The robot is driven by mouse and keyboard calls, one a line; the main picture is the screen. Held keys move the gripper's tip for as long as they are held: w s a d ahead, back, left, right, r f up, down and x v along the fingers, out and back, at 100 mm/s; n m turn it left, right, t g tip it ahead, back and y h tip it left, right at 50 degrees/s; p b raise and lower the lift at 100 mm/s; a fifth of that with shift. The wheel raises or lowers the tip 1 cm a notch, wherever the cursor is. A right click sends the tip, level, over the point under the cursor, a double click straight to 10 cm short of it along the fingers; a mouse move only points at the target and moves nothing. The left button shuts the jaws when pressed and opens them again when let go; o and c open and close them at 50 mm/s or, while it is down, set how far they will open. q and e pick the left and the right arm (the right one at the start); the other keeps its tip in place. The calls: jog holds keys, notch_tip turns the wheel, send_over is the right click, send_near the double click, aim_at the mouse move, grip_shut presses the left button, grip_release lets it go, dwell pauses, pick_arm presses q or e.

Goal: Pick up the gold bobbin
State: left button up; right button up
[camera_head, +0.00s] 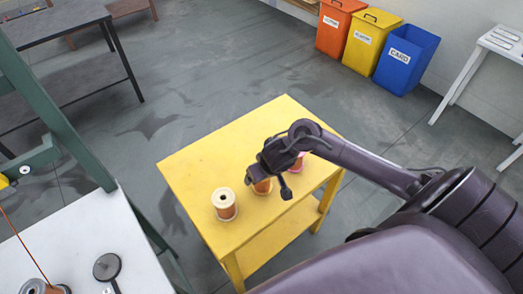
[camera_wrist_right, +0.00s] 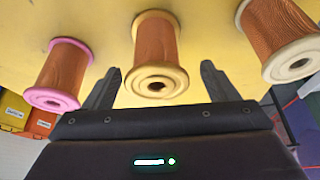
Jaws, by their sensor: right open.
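The gold bobbin (camera_wrist_right: 157,60), with copper-coloured winding and yellow-gold flanges, stands on the yellow table (camera_head: 190,160). In the head view the gold bobbin (camera_head: 263,187) is partly hidden by my right gripper (camera_head: 268,183). In the right wrist view the two fingers of my right gripper (camera_wrist_right: 157,88) are apart, with the gold bobbin's near flange between their tips. I cannot tell whether the fingers touch it. My left gripper is not in view.
A cream-flanged bobbin (camera_head: 224,205) stands left of the gold one. A pink-flanged bobbin (camera_wrist_right: 60,75) stands on the other side. A white worktop (camera_head: 80,240) lies at the lower left. Orange, yellow and blue bins (camera_head: 405,60) stand at the back wall.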

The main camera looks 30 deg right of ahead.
jog(key=x, duration=0.4)
jog(key=shift+d+b, duration=0.25)
jog(key=shift+b, duration=0.1)
jog(key=shift+w+f, duration=0.15)
jog(key=shift+f, duration=0.05)
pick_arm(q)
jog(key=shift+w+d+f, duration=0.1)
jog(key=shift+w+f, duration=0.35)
pick_arm(e)
jog(key=shift+r, duration=0.1)
jog(key=c, duration=1.3)
